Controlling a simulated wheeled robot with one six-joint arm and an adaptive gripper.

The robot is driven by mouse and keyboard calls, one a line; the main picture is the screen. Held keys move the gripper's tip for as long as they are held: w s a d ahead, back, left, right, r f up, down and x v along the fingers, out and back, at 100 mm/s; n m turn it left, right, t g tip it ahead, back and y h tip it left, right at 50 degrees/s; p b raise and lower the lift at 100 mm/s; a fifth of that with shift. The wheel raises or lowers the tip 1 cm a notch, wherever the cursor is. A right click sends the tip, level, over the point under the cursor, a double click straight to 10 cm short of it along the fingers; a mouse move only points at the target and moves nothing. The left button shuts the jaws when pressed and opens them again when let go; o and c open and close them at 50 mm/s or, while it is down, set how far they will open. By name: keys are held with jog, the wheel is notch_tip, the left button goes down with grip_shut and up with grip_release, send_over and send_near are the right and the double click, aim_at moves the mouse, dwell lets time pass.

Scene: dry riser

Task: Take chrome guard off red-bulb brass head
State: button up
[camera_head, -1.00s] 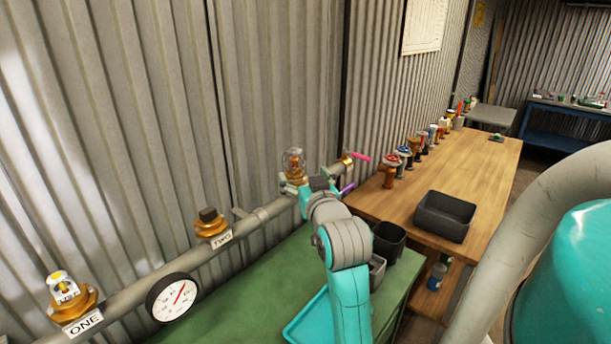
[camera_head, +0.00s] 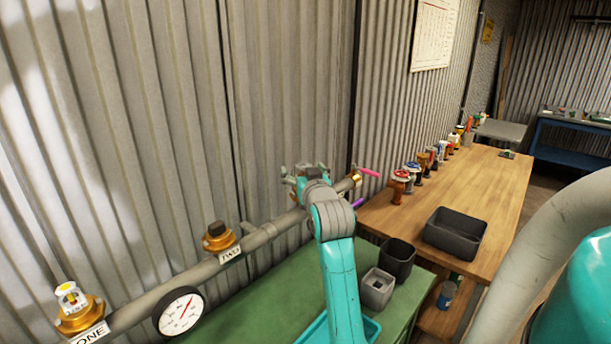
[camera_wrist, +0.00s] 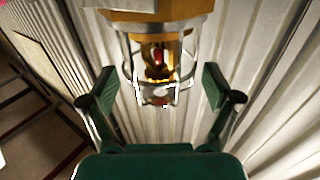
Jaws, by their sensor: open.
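In the wrist view, the chrome guard (camera_wrist: 133,68) is a wire cage around the brass head (camera_wrist: 158,15). A red bulb (camera_wrist: 158,57) shows inside the cage. My gripper (camera_wrist: 151,92) is open, with one green-padded finger on each side of the cage's lower end. Both fingers look apart from the cage. In the head view, my gripper (camera_head: 306,170) is at the third position on the pipe and my arm hides the guard and head there.
The grey pipe (camera_head: 195,272) carries a dial gauge (camera_head: 180,311), a dark-capped outlet marked TWO (camera_head: 219,236) and a brass head marked ONE (camera_head: 76,305). A pink lever (camera_head: 369,172) is close right of my gripper. A green bench (camera_head: 262,318) lies below.

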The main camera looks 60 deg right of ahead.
aim_at(303, 165)
jog(key=c, duration=1.2)
jog(key=shift+o, duration=0.2)
jog(key=shift+r, duration=0.55)
jog(key=shift+r, duration=0.3)
jog(key=shift+r, duration=0.3)
jog(key=shift+r, duration=0.3)
jog(key=shift+r, duration=0.35)
jog(key=shift+r, duration=2.55)
